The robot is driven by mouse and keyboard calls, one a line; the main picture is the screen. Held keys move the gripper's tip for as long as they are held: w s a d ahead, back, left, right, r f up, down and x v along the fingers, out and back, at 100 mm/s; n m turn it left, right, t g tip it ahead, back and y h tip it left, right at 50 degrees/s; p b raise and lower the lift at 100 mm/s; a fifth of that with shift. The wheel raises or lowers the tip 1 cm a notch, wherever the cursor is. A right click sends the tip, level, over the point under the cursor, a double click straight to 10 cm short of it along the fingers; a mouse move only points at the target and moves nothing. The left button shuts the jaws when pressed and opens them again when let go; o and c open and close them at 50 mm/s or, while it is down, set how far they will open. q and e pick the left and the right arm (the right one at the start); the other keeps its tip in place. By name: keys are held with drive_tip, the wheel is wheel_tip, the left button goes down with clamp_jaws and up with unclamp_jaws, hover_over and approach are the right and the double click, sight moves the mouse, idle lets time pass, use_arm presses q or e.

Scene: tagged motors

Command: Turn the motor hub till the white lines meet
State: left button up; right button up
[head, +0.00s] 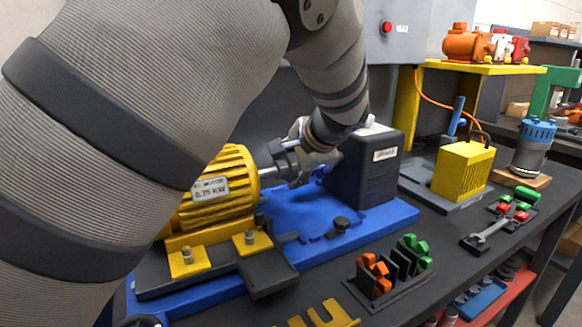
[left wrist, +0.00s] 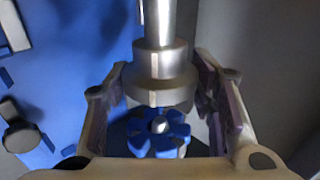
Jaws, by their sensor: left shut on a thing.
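The yellow motor (head: 222,185), with a white 0.75 kW label, sits on a blue baseplate (head: 318,215). My left gripper (head: 302,158) reaches down beside its shaft, between the motor and a dark grey block (head: 372,165). In the left wrist view, the silver motor hub (left wrist: 160,75) on its shaft lies between the two fingers of my left gripper (left wrist: 163,100), which is shut on it. A blue toothed coupling insert (left wrist: 158,135) shows below the hub. A small pale mark shows near the insert's lower right; I cannot tell whether the white lines meet. My right gripper is out of view.
An orange and green parts holder (head: 388,270) stands in front of the baseplate. My left arm hides much of the left side.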

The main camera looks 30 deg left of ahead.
use_arm(q)
drive_tip(key=g+h, duration=0.1)
drive_tip(key=h, duration=0.1)
drive_tip(key=shift+h, duration=0.3)
drive_tip(key=shift+w+a+f+g+h+b, duration=0.15)
drive_tip(key=shift+g+h+b, duration=0.1)
drive_tip(key=shift+g+h, duration=0.25)
drive_tip(key=shift+d+f+g+h+b, duration=0.1)
drive_tip(key=shift+g+h+b, duration=0.15)
drive_tip(key=shift+h, duration=0.45)
drive_tip(key=g+h+b, duration=0.1)
drive_tip(key=h+b, duration=0.1)
drive_tip(key=h, duration=0.1)
drive_tip(key=shift+a+f+g, duration=0.1)
drive_tip(key=shift+g, duration=0.25)
drive_tip(key=shift+r+g+h+b, duration=0.2)
drive_tip(key=shift+g+h+b, duration=0.3)
drive_tip(key=shift+h, duration=0.4)
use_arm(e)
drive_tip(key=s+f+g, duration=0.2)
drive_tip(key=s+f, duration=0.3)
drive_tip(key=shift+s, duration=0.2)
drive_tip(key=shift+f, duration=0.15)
use_arm(q)
drive_tip(key=o, duration=1.1)
drive_tip(key=shift+c, duration=0.2)
drive_tip(key=shift+o, duration=0.6)
drive_tip(key=shift+r, duration=0.1)
drive_tip(key=shift+r, duration=0.1)
